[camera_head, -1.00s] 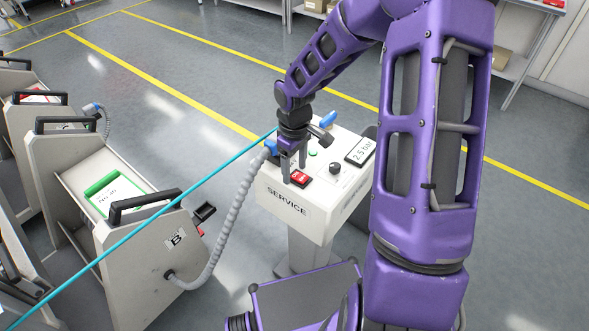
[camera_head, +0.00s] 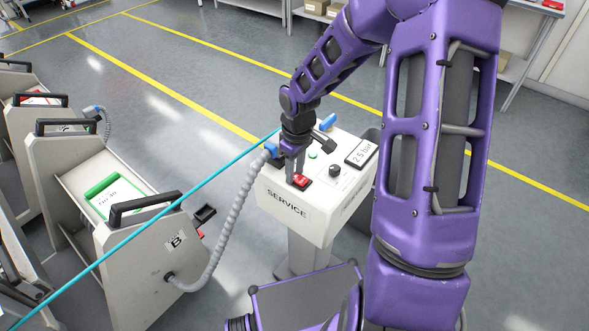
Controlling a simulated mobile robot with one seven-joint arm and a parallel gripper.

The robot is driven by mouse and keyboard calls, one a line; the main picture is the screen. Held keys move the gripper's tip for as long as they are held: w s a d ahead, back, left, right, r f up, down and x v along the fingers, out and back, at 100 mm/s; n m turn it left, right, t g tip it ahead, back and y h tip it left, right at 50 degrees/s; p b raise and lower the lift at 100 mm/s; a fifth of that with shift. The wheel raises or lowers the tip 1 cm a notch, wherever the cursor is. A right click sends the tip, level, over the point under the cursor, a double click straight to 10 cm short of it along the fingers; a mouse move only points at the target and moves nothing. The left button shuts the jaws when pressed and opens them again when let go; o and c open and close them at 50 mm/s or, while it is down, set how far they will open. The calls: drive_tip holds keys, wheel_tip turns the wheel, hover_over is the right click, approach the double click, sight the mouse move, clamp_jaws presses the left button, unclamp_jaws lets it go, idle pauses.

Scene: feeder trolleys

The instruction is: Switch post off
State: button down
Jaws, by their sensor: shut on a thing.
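The service post (camera_head: 322,208) is a white box on a grey stand, labelled SERVICE on its front. A red rocker switch (camera_head: 304,183) sits on its sloped top near the front left edge. My gripper (camera_head: 294,178) points down at the switch from above. Its fingers are close together and their tips are at the switch's left side, shut on it. The tips partly cover the switch, so its exact rocker position is hard to tell. A green button (camera_head: 313,155), a black knob (camera_head: 335,170) and a display reading 2.5 bar (camera_head: 361,152) are also on the top.
A grey corrugated hose (camera_head: 232,228) runs from the post's left side to trolley B (camera_head: 150,245). A teal line (camera_head: 150,206) crosses the view diagonally. More trolleys stand at left. Floor behind the post is open.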

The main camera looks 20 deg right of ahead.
drive_tip(key=shift+s+d+r+t+y+p, duration=0.25)
drive_tip(key=shift+s+t+y+p, duration=0.1)
drive_tip(key=shift+t+y+p, duration=0.45)
drive_tip(key=shift+s+f+t+y+p, duration=0.1)
drive_tip(key=shift+t+y+p, duration=0.3)
drive_tip(key=shift+t+p, duration=0.4)
drive_tip(key=c, duration=0.5)
unclamp_jaws()
drive_tip(key=shift+p+v, duration=1.15)
drive_tip(key=shift+v, duration=7.55)
